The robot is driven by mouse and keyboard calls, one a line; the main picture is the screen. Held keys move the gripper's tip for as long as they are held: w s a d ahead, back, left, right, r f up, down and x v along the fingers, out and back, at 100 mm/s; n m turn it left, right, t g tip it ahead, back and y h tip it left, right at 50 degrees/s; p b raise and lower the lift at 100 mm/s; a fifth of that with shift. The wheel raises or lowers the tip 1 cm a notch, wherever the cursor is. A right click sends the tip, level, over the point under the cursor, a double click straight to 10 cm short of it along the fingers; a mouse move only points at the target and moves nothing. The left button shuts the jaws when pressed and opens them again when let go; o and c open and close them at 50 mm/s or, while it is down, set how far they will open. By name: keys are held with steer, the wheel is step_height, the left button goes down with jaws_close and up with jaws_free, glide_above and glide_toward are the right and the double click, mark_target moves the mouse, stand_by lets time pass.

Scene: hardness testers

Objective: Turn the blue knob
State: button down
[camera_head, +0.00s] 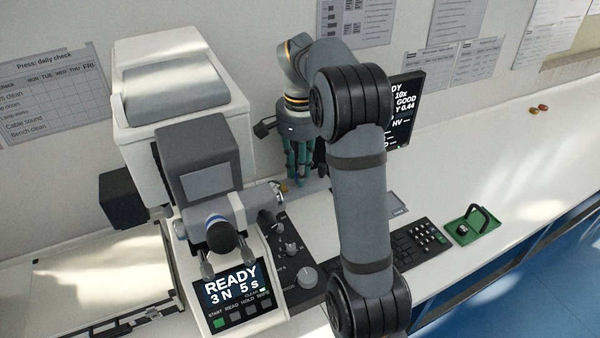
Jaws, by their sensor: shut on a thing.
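My gripper (301,178) points down behind the front tester, beside the dark screen at the back. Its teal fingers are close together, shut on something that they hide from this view. I cannot make out a blue knob there. The front hardness tester (203,155) is white and grey. A narrow blue ring (215,218) shows on its grey horizontal barrel, apart from my gripper.
My arm crosses the middle and hides part of the bench. A dark screen (404,108) stands behind it. A keypad (416,246) and a green tray (466,229) with a black handle lie at right. The bench (500,150) is mostly clear farther right.

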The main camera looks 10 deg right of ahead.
steer(key=shift+m, duration=0.7)
steer(key=c, duration=1.6)
jaws_free()
steer(key=shift+o, duration=0.2)
step_height(320, 180, up, 12)
steer(key=shift+f, duration=0.1)
